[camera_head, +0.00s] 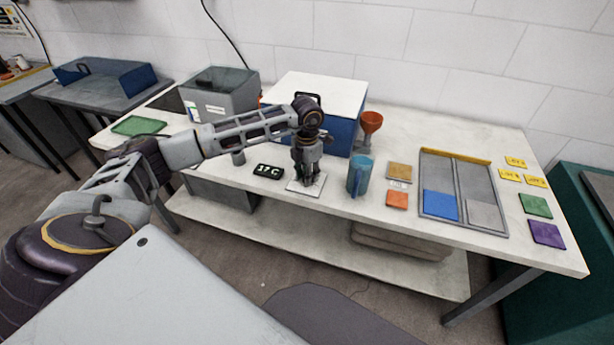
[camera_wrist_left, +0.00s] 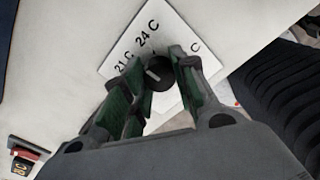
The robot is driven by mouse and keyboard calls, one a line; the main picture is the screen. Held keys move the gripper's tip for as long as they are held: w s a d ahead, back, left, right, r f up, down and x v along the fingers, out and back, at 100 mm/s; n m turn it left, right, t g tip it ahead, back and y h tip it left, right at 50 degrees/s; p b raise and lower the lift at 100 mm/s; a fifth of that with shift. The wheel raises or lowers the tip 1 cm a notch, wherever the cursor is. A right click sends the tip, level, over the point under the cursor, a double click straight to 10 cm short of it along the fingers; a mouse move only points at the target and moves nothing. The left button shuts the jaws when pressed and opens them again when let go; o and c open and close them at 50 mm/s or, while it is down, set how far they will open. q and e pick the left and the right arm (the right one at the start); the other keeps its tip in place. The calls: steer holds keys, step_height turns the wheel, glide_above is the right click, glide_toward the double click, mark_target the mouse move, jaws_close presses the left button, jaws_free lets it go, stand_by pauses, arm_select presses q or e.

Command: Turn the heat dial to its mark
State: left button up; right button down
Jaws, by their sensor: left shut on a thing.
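The heat dial is a small dark round knob with a pale pointer line (camera_wrist_left: 158,72), seen between my fingers in the left wrist view. It sits on a white plate (camera_wrist_left: 186,24) with printed marks; "21 C" and "24 C" are readable and a third is partly covered by a finger. The plate also shows in the head view (camera_head: 318,187) near the table's front edge. My left gripper (camera_head: 307,178) points down over the plate and is shut on the dial; its fingertips show on either side of it in the wrist view (camera_wrist_left: 156,68). The head view hides the dial. My right gripper is not in view.
A black display reading "17 C" (camera_head: 269,171) lies left of the plate. A blue mug (camera_head: 360,176) stands close to its right. A blue box with a white top (camera_head: 320,92) and an orange funnel (camera_head: 371,122) stand behind. A divided tray (camera_head: 457,232) is farther right.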

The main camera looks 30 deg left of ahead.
arm_select(q)
steer(key=m+b, duration=0.1)
steer(key=m, duration=0.3)
steer(key=shift+m, duration=0.4)
steer(key=m+b, duration=0.1)
steer(key=m, duration=0.2)
steer(key=shift+a+m, duration=0.1)
steer(key=shift+m, duration=0.2)
steer(key=shift+m+b, duration=0.3)
steer(key=shift+m, duration=0.1)
steer(key=m+b, duration=0.1)
steer(key=m, duration=0.4)
steer(key=shift+w, duration=0.1)
steer(key=m+b, duration=0.1)
steer(key=m, duration=0.2)
steer(key=shift+m, duration=0.6)
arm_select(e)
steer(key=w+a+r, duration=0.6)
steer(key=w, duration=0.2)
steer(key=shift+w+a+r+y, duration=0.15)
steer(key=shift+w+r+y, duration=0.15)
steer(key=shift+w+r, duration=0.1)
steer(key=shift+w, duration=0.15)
